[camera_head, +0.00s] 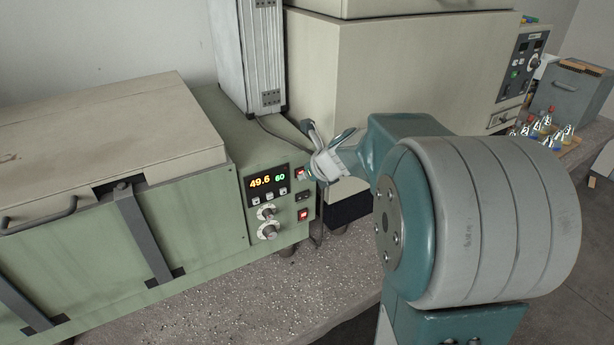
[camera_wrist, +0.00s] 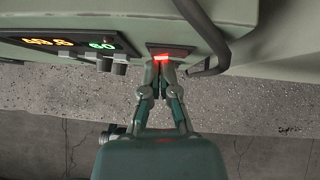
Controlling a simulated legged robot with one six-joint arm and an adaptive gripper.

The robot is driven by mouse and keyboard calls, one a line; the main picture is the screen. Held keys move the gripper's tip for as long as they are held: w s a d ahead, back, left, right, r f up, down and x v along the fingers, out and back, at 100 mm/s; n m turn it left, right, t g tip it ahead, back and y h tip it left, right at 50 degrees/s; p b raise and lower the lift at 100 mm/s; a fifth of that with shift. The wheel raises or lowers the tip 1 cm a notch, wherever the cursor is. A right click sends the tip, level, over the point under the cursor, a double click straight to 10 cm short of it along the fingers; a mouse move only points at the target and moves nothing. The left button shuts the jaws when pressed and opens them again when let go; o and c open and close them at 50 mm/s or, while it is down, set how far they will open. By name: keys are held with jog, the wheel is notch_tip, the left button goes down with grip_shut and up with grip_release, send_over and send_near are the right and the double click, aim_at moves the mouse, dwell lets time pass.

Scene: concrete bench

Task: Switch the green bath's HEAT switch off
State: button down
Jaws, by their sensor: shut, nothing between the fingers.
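The green bath (camera_head: 190,235) stands on the bench at left, with a control panel on its right end. The panel has a display (camera_head: 267,184) reading 49.6 and 60. To the display's right is an upper red switch (camera_head: 300,173), and a lower red switch (camera_head: 303,215) sits beneath it. I cannot read their labels. My gripper (camera_head: 313,177) is shut and empty, its tips close to the upper switch. In the wrist view a red-lit switch (camera_wrist: 159,56) is just ahead of my shut fingertips (camera_wrist: 160,66); I cannot tell if they touch.
Two knobs (camera_head: 267,222) sit below the display. A grey metal column (camera_head: 249,55) rises behind the bath. A beige unit (camera_head: 400,75) stands behind my arm. Bottles (camera_head: 540,125) in a tray and a grey box (camera_head: 568,95) are at right. The speckled bench (camera_head: 250,310) is clear in front.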

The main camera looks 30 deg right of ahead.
jog(key=shift+w+d, duration=0.1)
jog(key=shift+w, duration=0.05)
jog(key=shift+d, duration=0.7)
